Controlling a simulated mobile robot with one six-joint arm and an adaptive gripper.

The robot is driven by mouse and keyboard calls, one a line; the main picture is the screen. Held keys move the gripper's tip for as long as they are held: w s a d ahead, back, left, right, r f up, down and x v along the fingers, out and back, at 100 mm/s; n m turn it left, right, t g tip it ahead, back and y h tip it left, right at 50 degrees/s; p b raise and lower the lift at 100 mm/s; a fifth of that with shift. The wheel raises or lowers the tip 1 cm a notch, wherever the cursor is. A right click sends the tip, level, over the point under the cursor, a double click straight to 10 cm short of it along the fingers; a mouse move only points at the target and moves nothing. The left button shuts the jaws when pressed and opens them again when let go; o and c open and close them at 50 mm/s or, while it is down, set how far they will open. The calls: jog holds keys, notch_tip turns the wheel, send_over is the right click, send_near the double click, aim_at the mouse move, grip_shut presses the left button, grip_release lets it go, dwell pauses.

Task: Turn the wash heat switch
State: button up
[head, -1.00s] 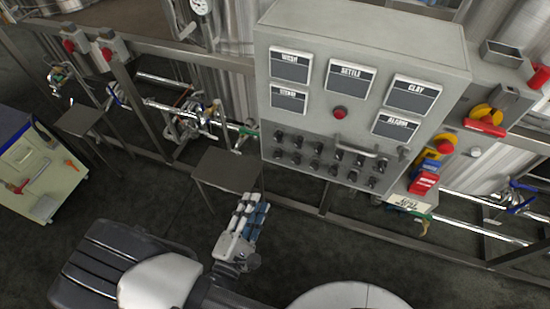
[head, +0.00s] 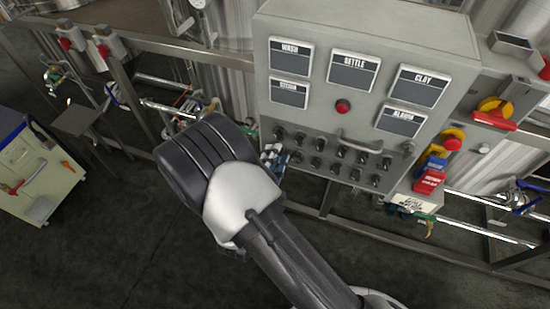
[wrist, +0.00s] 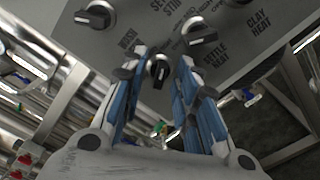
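The grey control panel (head: 330,112) carries two rows of black switches in the head view. In the wrist view, a black switch with a pale pointer mark (wrist: 158,71) sits between my fingertips, near a partly hidden label reading "WASH". It appears to be the wash heat switch. My gripper (wrist: 161,66) is open, with a blue-padded finger on each side of this switch; I cannot tell whether they touch it. In the head view my gripper (head: 273,154) is at the panel's lower left corner, mostly hidden by my arm, and the switch there is hidden.
A neighbouring switch (wrist: 198,35) by the "SETTLE HEAT" label is close to my right finger. A bar handle (head: 361,142) and a red button (head: 343,106) stick out of the panel. Pipes and a steel frame (head: 330,196) lie below and left.

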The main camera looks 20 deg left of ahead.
grip_shut()
dwell(0.3)
jog(key=shift+n, duration=0.4)
jog(key=n+p, duration=0.7)
jog(key=n, duration=1.6)
jog(key=shift+n, duration=0.3)
dwell(0.4)
